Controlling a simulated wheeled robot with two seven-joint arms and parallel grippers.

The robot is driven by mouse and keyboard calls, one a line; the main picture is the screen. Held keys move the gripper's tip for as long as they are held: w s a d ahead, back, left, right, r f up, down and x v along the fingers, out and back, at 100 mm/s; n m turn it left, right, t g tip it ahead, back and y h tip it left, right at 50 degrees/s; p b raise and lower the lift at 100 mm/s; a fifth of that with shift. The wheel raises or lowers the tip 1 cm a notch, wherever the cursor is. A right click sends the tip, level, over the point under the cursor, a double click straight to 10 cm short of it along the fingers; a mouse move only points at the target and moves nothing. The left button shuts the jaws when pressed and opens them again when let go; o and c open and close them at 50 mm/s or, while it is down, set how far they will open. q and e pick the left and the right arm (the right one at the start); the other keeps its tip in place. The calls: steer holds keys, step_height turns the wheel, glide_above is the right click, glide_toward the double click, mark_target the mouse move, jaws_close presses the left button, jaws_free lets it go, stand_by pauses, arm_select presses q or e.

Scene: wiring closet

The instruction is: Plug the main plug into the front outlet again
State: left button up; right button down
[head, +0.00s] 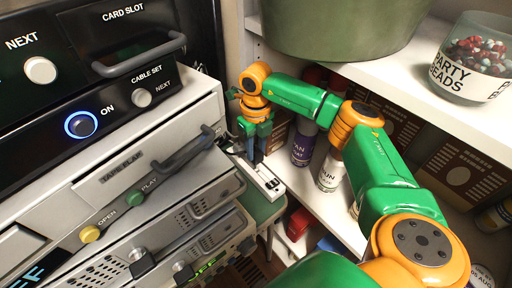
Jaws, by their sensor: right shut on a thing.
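My right gripper (256,150) reaches in from the right and points down beside the cabinet. It is shut on a small dark thing, seemingly the main plug, which is mostly hidden by the fingers. Directly below is a white outlet strip (268,184) with dark sockets, lying on a green surface. The fingertips are at the strip's far part. I cannot tell whether the plug touches the strip or sits in a socket. My left gripper is not in view.
A stack of devices with knobs and a tape flap (120,170) stands close on the left. Spray cans (302,145), boxes (460,165) and a party beads jar (474,58) fill white shelves on the right. A green tub (340,28) stands above.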

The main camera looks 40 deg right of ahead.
mark_target(256, 158)
steer(key=shift+f+b, duration=1.45)
steer(key=shift+f, duration=0.7)
steer(key=shift+c, duration=2.3)
jaws_free()
steer(key=shift+r, duration=0.1)
step_height(256, 158, up, 5)
steer(key=p, duration=0.4)
steer(key=shift+p, duration=0.4)
